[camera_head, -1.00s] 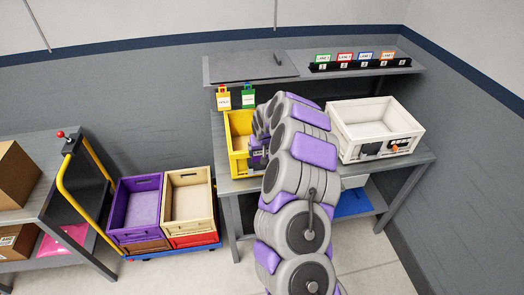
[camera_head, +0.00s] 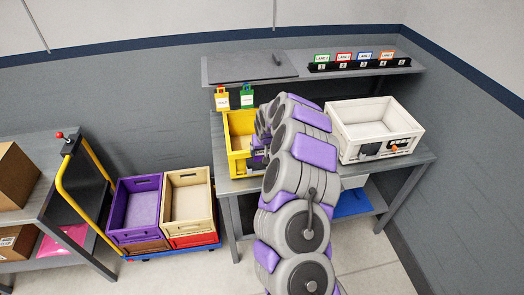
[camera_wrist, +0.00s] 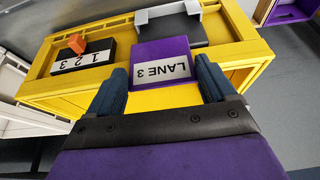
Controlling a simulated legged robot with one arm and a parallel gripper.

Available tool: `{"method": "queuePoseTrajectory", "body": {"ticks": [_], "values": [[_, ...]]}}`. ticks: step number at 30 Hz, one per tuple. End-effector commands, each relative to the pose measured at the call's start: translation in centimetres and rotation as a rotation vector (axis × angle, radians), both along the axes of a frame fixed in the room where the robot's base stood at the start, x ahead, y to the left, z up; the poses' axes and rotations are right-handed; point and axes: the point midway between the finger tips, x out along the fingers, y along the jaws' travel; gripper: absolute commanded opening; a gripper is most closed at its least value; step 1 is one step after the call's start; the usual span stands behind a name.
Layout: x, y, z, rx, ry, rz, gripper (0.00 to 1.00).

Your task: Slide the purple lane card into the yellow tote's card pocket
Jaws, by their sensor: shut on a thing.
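The purple lane card (camera_wrist: 160,55), marked LANE 3, shows in the wrist view between the two dark fingers of my gripper (camera_wrist: 160,78), which is shut on it. The label reads upside down there. The card lies against the yellow tote (camera_wrist: 110,102). Its far end meets the grey and black card pocket (camera_wrist: 188,33) on the tote's side; I cannot tell how far it is inside. In the head view the yellow tote (camera_head: 238,158) stands on the bench, and my arm hides its right part and most of my gripper.
A black 1 2 3 plate with an orange slider (camera_wrist: 78,44) is beside the pocket. A white tote (camera_head: 375,130) stands right of my arm. A rack of lane cards (camera_head: 360,64) is on the shelf above. Purple (camera_head: 135,208) and cream (camera_head: 188,200) crates stand at the lower left.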

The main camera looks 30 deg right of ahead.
Motion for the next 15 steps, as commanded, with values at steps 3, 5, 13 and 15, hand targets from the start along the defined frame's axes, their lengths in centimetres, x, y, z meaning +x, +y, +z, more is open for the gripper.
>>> {"method": "queuePoseTrajectory", "body": {"ticks": [3,5,13,15], "values": [[0.1,0.2,0.0,0.0,0.0,0.0,0.55],[0.1,0.5,0.0,-0.002,0.0,0.001,0.55],[0.2,1.6,0.1,-0.007,0.003,0.002,0.55],[0.3,1.7,0.0,-0.007,0.003,0.002,0.55]]}}
